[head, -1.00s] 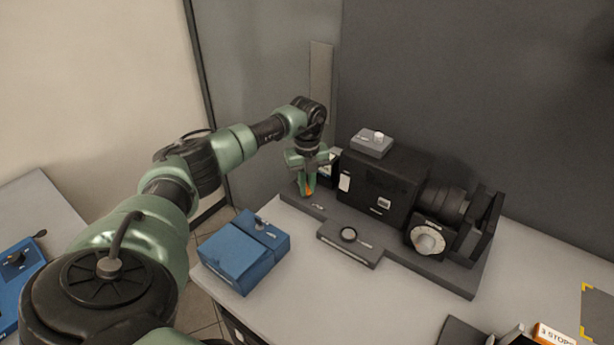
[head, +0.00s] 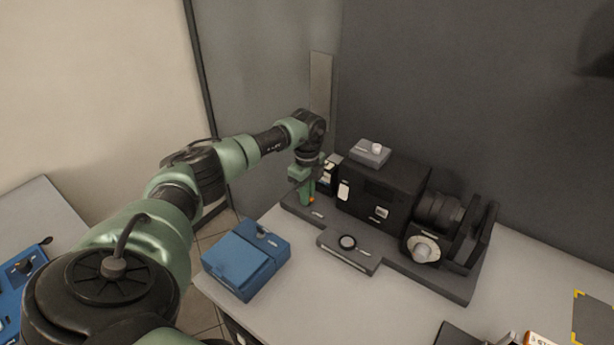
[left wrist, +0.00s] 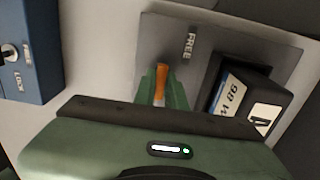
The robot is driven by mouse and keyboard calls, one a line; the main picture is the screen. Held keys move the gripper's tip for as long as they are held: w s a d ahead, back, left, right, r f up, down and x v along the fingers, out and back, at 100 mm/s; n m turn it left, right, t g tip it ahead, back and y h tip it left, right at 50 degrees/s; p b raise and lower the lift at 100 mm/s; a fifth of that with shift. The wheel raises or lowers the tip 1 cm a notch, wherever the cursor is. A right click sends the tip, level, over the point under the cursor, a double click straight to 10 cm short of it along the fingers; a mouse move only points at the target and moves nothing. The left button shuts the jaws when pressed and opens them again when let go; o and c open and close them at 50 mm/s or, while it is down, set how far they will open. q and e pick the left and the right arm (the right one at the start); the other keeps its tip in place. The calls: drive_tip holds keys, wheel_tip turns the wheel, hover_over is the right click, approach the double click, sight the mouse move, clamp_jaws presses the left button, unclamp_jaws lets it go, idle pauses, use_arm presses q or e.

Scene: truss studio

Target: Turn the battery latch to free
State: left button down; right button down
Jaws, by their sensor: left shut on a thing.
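The battery latch is a small orange lever, and it shows in the left wrist view (left wrist: 161,74) between my green fingers. My left gripper (left wrist: 160,90) is shut on it, and the fingers cover its lower part. The latch points up the picture, to the left of the printed word FREE. In the head view my left gripper (head: 308,198) is at the left end of the camera rig, with a speck of orange at its fingertips. The battery (left wrist: 248,92), a dark block with a "98 W" label, sits beside the latch. My right gripper is out of view.
The black camera body (head: 385,190) with its lens and white dial (head: 422,250) stands right of my gripper. A grey dial unit (head: 348,252) is in front. A blue box (head: 246,258) with a knob sits at the table's left edge.

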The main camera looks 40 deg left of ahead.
use_arm(q)
drive_tip(key=shift+r, duration=0.1)
idle(0.3)
drive_tip(key=c, duration=1.5)
unclamp_jaws()
wheel_tip(320, 180, up, 7)
drive_tip(key=shift+f+b, duration=0.2)
drive_tip(key=shift+b, duration=0.8)
drive_tip(key=shift+r, duration=0.6)
